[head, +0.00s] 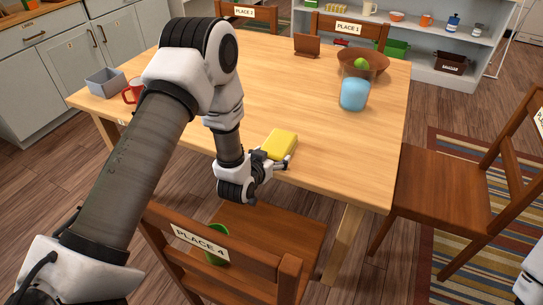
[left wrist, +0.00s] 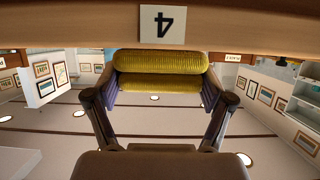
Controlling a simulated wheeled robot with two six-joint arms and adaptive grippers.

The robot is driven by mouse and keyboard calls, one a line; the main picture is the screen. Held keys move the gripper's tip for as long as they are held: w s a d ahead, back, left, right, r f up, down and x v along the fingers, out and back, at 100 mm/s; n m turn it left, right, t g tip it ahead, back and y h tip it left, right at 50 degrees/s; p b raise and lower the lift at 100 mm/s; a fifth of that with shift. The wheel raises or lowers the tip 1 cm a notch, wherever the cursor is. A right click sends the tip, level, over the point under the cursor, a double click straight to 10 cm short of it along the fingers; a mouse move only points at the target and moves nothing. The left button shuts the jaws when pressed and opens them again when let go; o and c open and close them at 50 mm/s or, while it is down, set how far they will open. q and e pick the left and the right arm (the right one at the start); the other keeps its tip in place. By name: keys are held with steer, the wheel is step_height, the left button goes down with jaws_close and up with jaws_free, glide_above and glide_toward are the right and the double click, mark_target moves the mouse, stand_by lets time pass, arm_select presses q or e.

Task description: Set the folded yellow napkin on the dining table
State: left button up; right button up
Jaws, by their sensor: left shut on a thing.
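The folded yellow napkin (head: 280,145) is a thick soft block at the near edge of the wooden dining table (head: 290,100). My left gripper (head: 272,163) is shut on the napkin, holding it from the near side. In the left wrist view the ribbed napkin (left wrist: 160,70) sits between the two fingers of my left gripper (left wrist: 160,98), close to a wooden edge with a "4" label. I cannot tell whether the napkin touches the tabletop. My right gripper is out of view.
A blue cup (head: 354,95) and a brown bowl (head: 375,62) stand at the far right of the table. A grey tray (head: 103,84) and red mug (head: 128,95) are at left. The PLACE 4 chair (head: 270,272) holds a green cup (head: 222,257). The table's middle is clear.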

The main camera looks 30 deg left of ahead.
arm_select(q)
steer(key=o, duration=1.6)
steer(key=shift+f, duration=0.1)
steer(key=shift+c, duration=0.2)
